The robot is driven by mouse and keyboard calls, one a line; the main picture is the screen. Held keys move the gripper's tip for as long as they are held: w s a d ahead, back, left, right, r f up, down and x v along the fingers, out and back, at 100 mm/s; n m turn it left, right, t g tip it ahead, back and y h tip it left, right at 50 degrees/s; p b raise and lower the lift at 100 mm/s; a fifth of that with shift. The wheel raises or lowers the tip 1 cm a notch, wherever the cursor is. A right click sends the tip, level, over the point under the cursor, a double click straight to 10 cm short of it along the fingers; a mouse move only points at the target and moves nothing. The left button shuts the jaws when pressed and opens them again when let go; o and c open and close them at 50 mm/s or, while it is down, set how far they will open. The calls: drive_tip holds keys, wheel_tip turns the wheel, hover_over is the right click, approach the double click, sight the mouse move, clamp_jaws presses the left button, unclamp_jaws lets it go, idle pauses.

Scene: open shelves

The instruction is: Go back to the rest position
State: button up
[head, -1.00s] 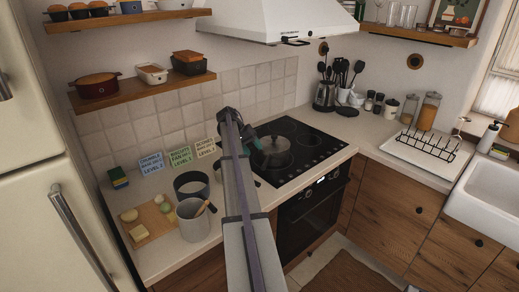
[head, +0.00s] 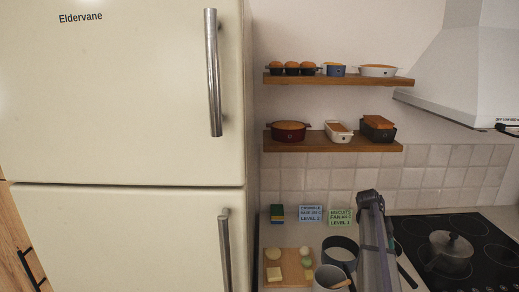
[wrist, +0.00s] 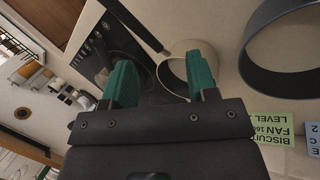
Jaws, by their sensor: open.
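My gripper (wrist: 163,78) has two teal fingers spread apart in the wrist view, with nothing clearly held between them. A round pan with a pale inside (wrist: 178,62) and a long black handle (wrist: 138,26) lies beyond the fingertips; I cannot tell how far apart they are. A dark round pot (wrist: 285,84) is to the right of the fingers. In the head view my arm rises at the lower right, in front of the counter, and hides the gripper. The dark pot (head: 326,245) stands left of the arm there.
The fridge (head: 125,150) fills the left. Two shelves (head: 340,80) with baked dishes hang above the counter. A grey pot (head: 322,285) and a cutting board (head: 272,254) stand left of the arm.

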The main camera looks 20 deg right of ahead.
drive_tip(key=s+a+n, duration=0.1)
drive_tip(key=a, duration=0.7)
drive_tip(key=s+a+n+t, duration=0.1)
drive_tip(key=a+n, duration=0.1)
drive_tip(key=a, duration=0.7)
drive_tip(key=s+a+n+t+y+p, duration=0.1)
drive_tip(key=a, duration=0.7)
drive_tip(key=shift+s+a+r+n, duration=0.2)
drive_tip(key=shift+s+a+n, duration=0.1)
drive_tip(key=shift+a, duration=0.1)
drive_tip(key=s+a+n+y, duration=0.1)
drive_tip(key=s+a, duration=0.3)
drive_tip(key=a, duration=0.5)
drive_tip(key=s+a+n+t+y+p, duration=0.1)
drive_tip(key=s+a+n, duration=0.2)
drive_tip(key=a, duration=0.6)
drive_tip(key=shift+s+r+t, duration=0.25)
drive_tip(key=shift+s+t, duration=0.05)
drive_tip(key=shift+s, duration=0.95)
